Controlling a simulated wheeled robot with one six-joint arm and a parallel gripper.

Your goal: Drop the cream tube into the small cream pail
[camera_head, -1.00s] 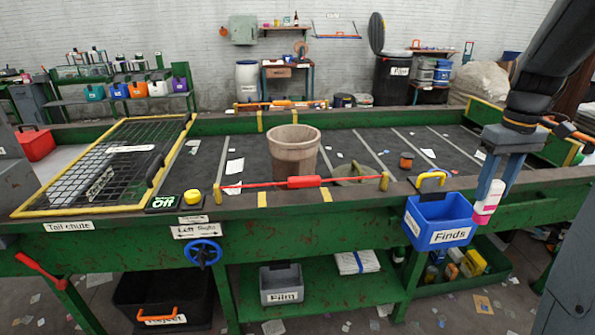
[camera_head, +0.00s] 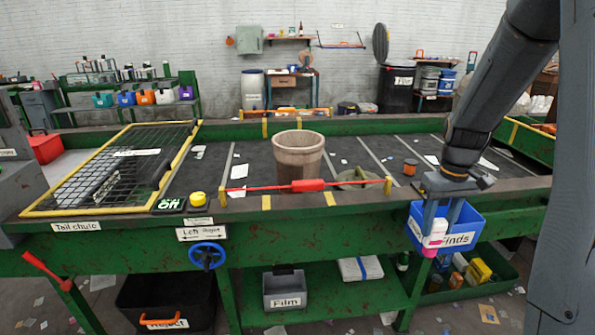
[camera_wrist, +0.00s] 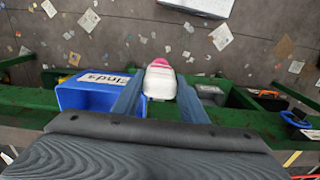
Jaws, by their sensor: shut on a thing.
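My gripper (camera_head: 437,228) is shut on the cream tube (camera_head: 435,236), which is white with a pink end. The pink end points down in the head view. In the wrist view the tube (camera_wrist: 160,80) sits between my two fingers (camera_wrist: 160,98). The tube overlaps the front of the blue Finds bin in the head view, and lies beside that bin in the wrist view. A small whitish pail (camera_head: 165,97), which looks like the cream pail, stands far off in a row of coloured pails on the green rack at the back left. Its inside is hidden.
The blue Finds bin (camera_head: 469,222) hangs on the front of the green sorting belt frame (camera_head: 330,222). A beige bucket (camera_head: 298,163) stands on the belt behind a red bar (camera_head: 307,185). A yellow-edged mesh (camera_head: 110,165) covers the left end. The belt lies between me and the rack.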

